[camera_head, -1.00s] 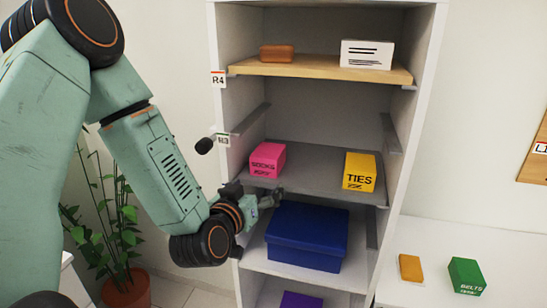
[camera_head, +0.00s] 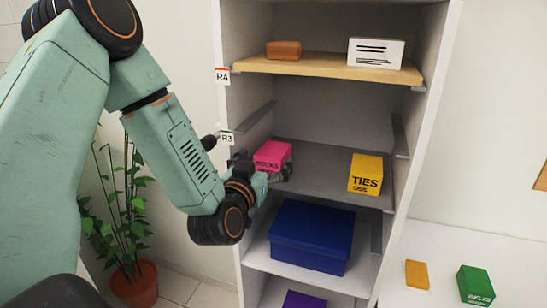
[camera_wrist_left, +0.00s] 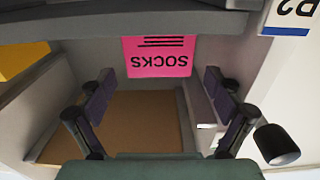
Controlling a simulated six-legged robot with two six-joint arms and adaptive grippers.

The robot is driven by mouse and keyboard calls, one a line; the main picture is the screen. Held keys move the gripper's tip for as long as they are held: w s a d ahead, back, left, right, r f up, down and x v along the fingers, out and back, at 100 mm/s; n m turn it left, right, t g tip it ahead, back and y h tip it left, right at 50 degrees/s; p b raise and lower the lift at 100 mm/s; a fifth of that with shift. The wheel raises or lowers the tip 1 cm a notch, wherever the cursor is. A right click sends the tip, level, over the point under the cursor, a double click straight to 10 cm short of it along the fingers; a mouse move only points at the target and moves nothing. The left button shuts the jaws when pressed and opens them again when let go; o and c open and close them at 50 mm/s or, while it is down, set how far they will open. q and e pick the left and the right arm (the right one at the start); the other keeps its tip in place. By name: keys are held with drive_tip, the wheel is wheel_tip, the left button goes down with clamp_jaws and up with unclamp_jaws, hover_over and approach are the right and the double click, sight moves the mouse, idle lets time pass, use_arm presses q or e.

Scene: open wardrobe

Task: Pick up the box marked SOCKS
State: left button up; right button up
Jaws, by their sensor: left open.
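The pink box marked SOCKS (camera_head: 273,155) sits on the grey middle shelf, near its left side. In the left wrist view the SOCKS box (camera_wrist_left: 159,56) appears upside down, beyond the fingertips and between their lines. My left gripper (camera_head: 265,174) is at the shelf's front left, just in front of the box, and covers its lower part in the head view. In the left wrist view my left gripper (camera_wrist_left: 158,80) has its two fingers wide apart with nothing between them. My right gripper is not in view.
A yellow TIES box (camera_head: 365,174) stands on the same shelf to the right. A plank shelf (camera_head: 320,67) above holds an orange block and a white box. A blue box (camera_head: 312,238) sits below. The wardrobe's left side panel (camera_head: 232,105) is close to my gripper.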

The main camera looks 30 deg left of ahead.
sight(273, 150)
use_arm(q)
drive_tip(key=x, duration=0.4)
drive_tip(key=shift+w+f, duration=0.15)
drive_tip(key=shift+w, duration=0.1)
drive_tip(key=shift+w+a, duration=0.1)
drive_tip(key=shift+w, duration=0.2)
drive_tip(key=shift+s+r, duration=0.2)
drive_tip(key=shift+w+f, duration=0.2)
drive_tip(key=shift+w, duration=0.1)
drive_tip(key=c, duration=0.5)
drive_tip(key=shift+s+r, duration=0.2)
drive_tip(key=shift+s, duration=0.05)
drive_tip(key=c, duration=0.6)
drive_tip(key=shift+w+f, duration=0.1)
drive_tip(key=shift+w, duration=0.1)
drive_tip(key=shift+c, duration=1)
